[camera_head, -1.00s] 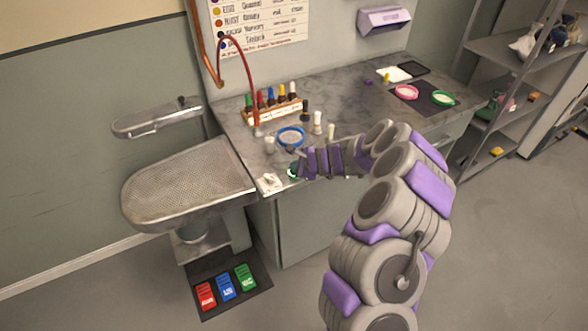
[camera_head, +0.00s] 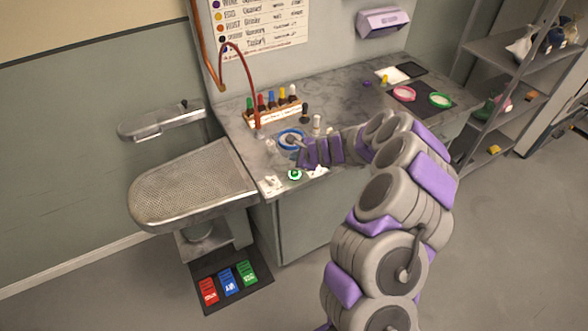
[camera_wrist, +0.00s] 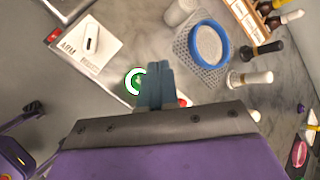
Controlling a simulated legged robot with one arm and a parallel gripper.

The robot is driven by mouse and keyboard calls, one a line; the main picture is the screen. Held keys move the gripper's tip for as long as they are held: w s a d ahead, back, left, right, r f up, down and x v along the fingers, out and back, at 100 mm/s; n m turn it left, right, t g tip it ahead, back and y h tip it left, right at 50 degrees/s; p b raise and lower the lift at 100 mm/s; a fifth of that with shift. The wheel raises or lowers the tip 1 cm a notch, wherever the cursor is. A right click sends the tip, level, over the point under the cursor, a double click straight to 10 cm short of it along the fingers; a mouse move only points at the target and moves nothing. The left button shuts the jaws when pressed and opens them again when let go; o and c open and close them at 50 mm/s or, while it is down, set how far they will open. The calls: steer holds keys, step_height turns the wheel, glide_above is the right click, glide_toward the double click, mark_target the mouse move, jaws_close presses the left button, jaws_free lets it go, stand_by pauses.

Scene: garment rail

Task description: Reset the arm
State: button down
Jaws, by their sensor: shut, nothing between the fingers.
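My arm reaches from the lower right of the head view over the marble worktop (camera_head: 345,97). My gripper (camera_head: 290,141) is near the blue-rimmed round dish (camera_head: 291,134), above the worktop's left part. In the wrist view my gripper (camera_wrist: 155,78) shows as two blue-grey fingers held together with nothing between them. A round green and white piece (camera_wrist: 134,82) lies just left of the fingertips, partly hidden by them; it also shows in the head view (camera_head: 295,174) near the worktop's front edge. The blue-rimmed dish (camera_wrist: 208,45) is right of the fingers.
A wooden rack of coloured bottles (camera_head: 274,112) stands behind the dish, with small stamps (camera_head: 316,122) beside it. A perforated metal board (camera_head: 190,184) stands left. Pink (camera_head: 403,93) and green dishes (camera_head: 440,101) lie right. Shelves (camera_head: 500,95) stand far right.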

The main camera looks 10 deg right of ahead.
stand_by(0.4)
steer(key=s+a+r+n+g+y, duration=0.1)
steer(key=s+a+r+n+y, duration=0.15)
steer(key=a+r, duration=0.3)
steer(key=s+a+r+n+g+y, duration=0.1)
steer(key=s+a+r+n, duration=0.35)
steer(key=r, duration=0.25)
steer(key=s+a+r+n+g, duration=0.2)
steer(key=s+a+r+n, duration=0.15)
steer(key=s, duration=0.35)
steer(key=s+a+r+n+g, duration=0.1)
steer(key=s+a+r+n, duration=0.25)
steer(key=s, duration=0.25)
steer(key=s+d+n+g+h, duration=0.1)
steer(key=s+d, duration=0.4)
steer(key=s, duration=0.5)
steer(key=s+d+n+g+h, duration=0.2)
steer(key=s+d, duration=0.4)
steer(key=s, duration=0.5)
steer(key=s+d+n+g+h, duration=0.1)
steer(key=s+d+n+h, duration=0.3)
steer(key=s, duration=0.6)
steer(key=shift+s+d+g+h, duration=0.4)
steer(key=shift+d+h, duration=0.15)
steer(key=shift+d, duration=0.3)
steer(key=shift+w, duration=0.15)
